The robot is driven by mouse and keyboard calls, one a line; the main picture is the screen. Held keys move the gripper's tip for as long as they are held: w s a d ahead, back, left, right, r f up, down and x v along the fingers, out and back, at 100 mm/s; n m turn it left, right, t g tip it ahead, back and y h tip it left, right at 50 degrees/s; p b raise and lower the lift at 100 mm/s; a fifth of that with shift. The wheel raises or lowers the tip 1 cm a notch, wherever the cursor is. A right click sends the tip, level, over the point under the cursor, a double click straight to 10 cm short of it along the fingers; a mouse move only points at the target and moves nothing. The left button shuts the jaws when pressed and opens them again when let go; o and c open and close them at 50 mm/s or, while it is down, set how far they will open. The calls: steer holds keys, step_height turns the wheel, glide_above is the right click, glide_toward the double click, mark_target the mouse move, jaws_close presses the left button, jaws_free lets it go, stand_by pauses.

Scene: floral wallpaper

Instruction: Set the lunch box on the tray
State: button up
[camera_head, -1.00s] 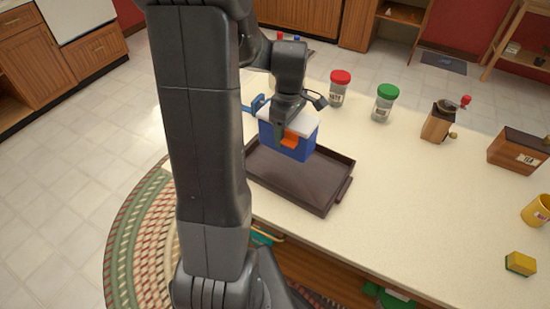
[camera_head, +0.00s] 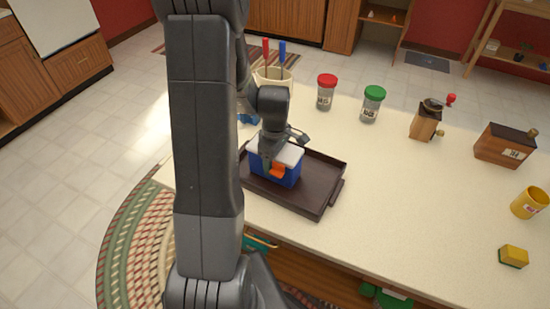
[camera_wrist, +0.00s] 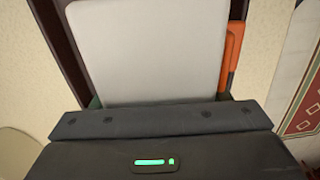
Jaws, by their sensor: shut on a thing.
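The lunch box (camera_head: 290,176) is blue with a white lid and an orange latch on its front. It is over the left part of the dark brown tray (camera_head: 318,200); I cannot tell whether its base touches the tray floor. My gripper (camera_head: 268,160) is shut on the lunch box from above. In the wrist view the white lid (camera_wrist: 150,45) fills the middle, with the orange latch at its right and the dark tray edge (camera_wrist: 68,50) behind. The fingertips are mostly hidden there.
A red-lidded jar (camera_head: 326,92) and a green-lidded jar (camera_head: 372,103) stand behind the tray. A holder with red and blue-handled tools (camera_head: 273,77) is at the back left. A grinder (camera_head: 426,120), a wooden box (camera_head: 505,145), a yellow mug (camera_head: 529,203) and a sponge (camera_head: 513,256) are at right.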

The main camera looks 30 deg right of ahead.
steer(key=shift+f, duration=0.2)
steer(key=o, duration=1.1)
steer(key=shift+r, duration=0.1)
step_height(320, 180, up, 12)
steer(key=shift+r, duration=0.15)
